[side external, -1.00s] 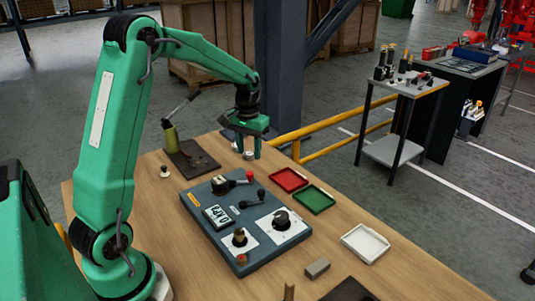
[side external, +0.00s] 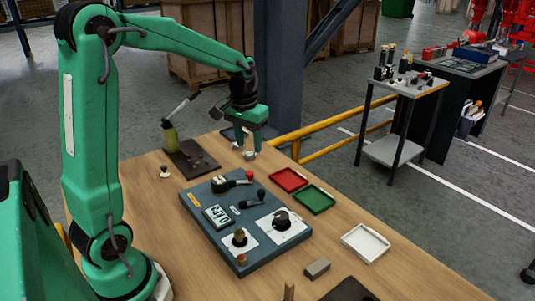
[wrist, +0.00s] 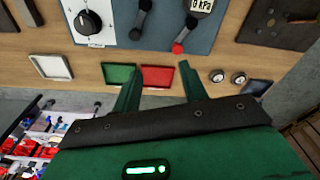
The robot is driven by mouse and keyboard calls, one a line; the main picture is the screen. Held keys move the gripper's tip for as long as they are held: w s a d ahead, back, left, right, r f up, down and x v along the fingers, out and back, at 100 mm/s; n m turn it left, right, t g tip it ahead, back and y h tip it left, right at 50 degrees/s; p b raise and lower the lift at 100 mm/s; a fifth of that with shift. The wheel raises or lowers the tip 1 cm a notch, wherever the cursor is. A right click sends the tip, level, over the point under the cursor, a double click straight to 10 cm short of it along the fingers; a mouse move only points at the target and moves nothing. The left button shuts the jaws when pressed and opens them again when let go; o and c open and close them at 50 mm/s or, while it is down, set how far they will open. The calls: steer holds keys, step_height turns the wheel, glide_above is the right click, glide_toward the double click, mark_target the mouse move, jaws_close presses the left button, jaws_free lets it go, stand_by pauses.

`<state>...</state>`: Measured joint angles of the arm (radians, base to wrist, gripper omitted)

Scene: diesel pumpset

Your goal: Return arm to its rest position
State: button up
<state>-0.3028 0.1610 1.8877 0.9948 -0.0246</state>
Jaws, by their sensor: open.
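My gripper (side external: 248,146) is in the side view above the far edge of the wooden table, beyond the blue-grey panel, pointing down. Its two fingers (wrist: 162,86) also show in the wrist view, spread apart with nothing between them. Two small round metal-rimmed pieces lie on the table near the fingers; one shows in the wrist view (wrist: 217,76), right of the fingers. The height of the fingertips above the table is hard to tell. My arm stands with its elbow high at the left of the side view.
The blue-grey panel (side external: 210,191) carries a display, levers and knobs. A red tray (side external: 289,180), a green tray (side external: 315,199) and a white tray (side external: 365,243) sit right of it. A dark plate (side external: 197,163) holds an olive cylinder with a lever. A yellow rail (side external: 325,137) runs behind the table.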

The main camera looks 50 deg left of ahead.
steer(key=s+d+r+m+t, duration=0.2)
steer(key=s+d+r, duration=0.1)
steer(key=s+d, duration=0.3)
steer(key=s+d+r+m+t, duration=0.1)
steer(key=s+d+r+t, duration=0.1)
steer(key=s+d, duration=0.4)
steer(key=s+r, duration=0.1)
steer(key=s, duration=0.4)
steer(key=shift+s+d+m, duration=0.25)
steer(key=shift+m, duration=0.15)
